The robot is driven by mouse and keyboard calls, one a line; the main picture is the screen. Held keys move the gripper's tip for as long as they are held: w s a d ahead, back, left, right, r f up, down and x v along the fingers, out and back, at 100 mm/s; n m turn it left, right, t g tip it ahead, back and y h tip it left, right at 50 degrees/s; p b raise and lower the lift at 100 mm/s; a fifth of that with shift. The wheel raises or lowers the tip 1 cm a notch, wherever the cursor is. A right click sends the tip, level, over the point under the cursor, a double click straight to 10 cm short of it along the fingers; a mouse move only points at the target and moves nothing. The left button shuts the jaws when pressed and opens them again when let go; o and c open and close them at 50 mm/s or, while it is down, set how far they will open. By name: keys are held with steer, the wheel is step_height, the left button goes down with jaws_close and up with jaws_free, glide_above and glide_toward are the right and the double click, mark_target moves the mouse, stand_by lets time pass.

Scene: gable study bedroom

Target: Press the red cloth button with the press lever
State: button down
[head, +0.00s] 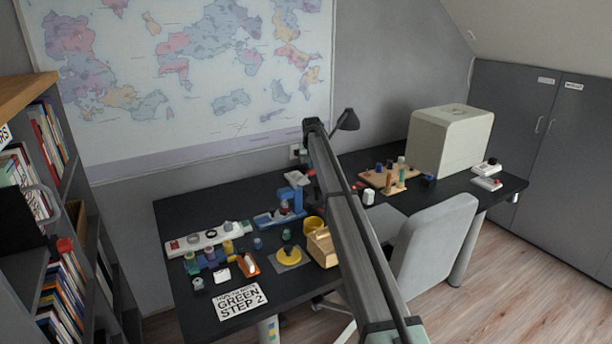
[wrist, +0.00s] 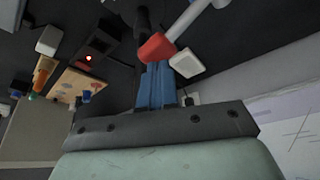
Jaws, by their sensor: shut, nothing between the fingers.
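The blue press (head: 270,221) stands on the dark desk, left of my arm in the head view. A small red piece (head: 284,208), probably the cloth button, shows at the press. A pale lever arm (wrist: 196,18) with a red grip (wrist: 157,47) shows in the wrist view; the red grip also shows beside my arm in the head view (head: 311,172). My gripper (wrist: 156,68) has its blue fingers shut and empty, with the tips close to the red grip. I cannot tell whether they touch. My arm hides the gripper in the head view.
A yellow round pad (head: 289,256), a wooden box (head: 322,247) and a white rack (head: 208,238) stand around the press. A wooden pegboard (head: 375,180), a black box with a red light (wrist: 92,50) and a lamp (head: 347,119) are farther back. The desk's left back corner is clear.

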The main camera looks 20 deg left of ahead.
steer(key=shift+r, duration=2.65)
steer(key=shift+d, duration=0.1)
